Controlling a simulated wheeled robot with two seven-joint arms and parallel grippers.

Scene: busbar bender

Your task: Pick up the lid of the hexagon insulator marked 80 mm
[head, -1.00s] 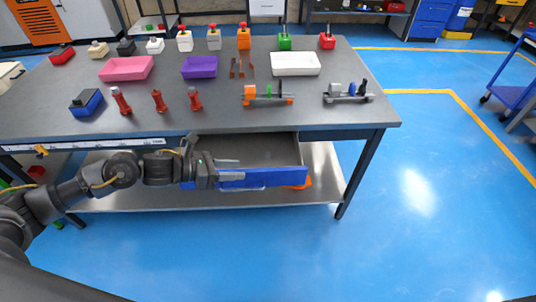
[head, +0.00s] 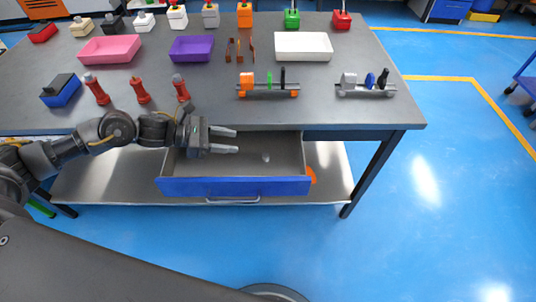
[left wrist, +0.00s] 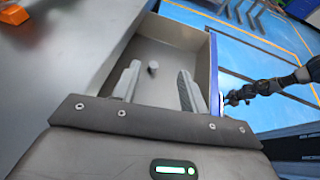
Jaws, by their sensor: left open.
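I cannot read an 80 mm marking or tell a hexagon shape. A small grey piece (left wrist: 152,68) lies in the open drawer; it also shows in the head view (head: 266,158), too small to identify. My left gripper (head: 237,140) is open and empty, above the drawer and pointing right. In the left wrist view its fingers (left wrist: 160,78) frame the grey piece without visible contact. A dark jointed arm (left wrist: 275,85) shows beyond the drawer; its jaws are unclear.
The drawer (head: 235,186) with a blue front stands open under the table (head: 215,110). Pink (head: 110,50), purple (head: 191,49) and white (head: 303,47) trays, copper strips (head: 240,50) and two fixtures (head: 267,90) (head: 365,88) stand on the table. Blue floor is free at right.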

